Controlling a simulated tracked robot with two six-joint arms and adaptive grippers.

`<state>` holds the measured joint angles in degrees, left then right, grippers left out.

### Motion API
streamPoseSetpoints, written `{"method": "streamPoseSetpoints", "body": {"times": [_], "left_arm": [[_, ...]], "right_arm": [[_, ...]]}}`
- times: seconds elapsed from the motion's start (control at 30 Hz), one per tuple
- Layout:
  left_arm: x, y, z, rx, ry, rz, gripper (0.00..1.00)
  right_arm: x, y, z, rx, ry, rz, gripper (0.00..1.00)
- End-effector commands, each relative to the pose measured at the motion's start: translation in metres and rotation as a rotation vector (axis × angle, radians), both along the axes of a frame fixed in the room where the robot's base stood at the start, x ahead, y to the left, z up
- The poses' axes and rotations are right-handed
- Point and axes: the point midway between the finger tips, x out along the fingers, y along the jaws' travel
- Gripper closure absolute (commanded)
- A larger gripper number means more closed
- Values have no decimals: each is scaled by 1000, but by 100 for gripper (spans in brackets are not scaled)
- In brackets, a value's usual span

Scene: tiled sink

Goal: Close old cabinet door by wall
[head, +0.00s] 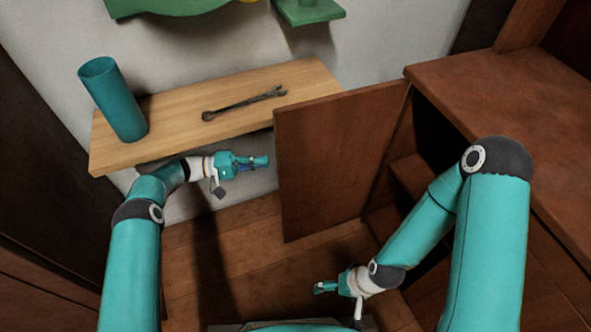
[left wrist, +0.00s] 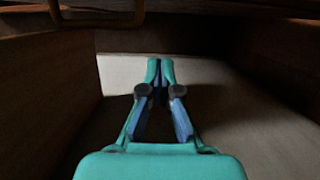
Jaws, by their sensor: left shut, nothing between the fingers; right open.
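The cabinet (head: 500,95) is dark reddish wood and stands at the right of the head view. Its door (head: 330,155) is open and sticks out to the left from the cabinet front, with the dark inside showing beside it. My left gripper (head: 266,161) is shut and empty, just left of the door's free edge and below the wooden shelf; whether it touches the door I cannot tell. In the left wrist view the fingers (left wrist: 160,68) meet at the tips. My right gripper (head: 318,288) is open and empty, low in front of the cabinet, below the door.
A light wooden shelf (head: 180,112) on the wall holds a teal cylinder (head: 115,100) and a wrench (head: 245,103), close above my left gripper. Green items (head: 308,12) hang on the wall at the top. Wooden floor (head: 250,255) lies clear below the door.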

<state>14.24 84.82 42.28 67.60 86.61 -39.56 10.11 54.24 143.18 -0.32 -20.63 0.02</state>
Motion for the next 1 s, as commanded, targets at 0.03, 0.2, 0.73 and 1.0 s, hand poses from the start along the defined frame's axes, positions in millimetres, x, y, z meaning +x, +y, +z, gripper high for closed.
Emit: {"method": "streamPoseSetpoints", "body": {"times": [0.03,0.2,0.73,1.0], "left_arm": [[0,-10,0,0,0,-4,100],[1,-45,-1,2,1,-5,100],[-28,-87,1,3,3,0,100],[-35,-89,0,4,1,1,100]], "right_arm": [[0,0,-1,0,0,0,0],[0,0,-6,0,0,0,0],[0,0,-3,0,0,0,0],[0,0,-3,0,0,0,0]]}}
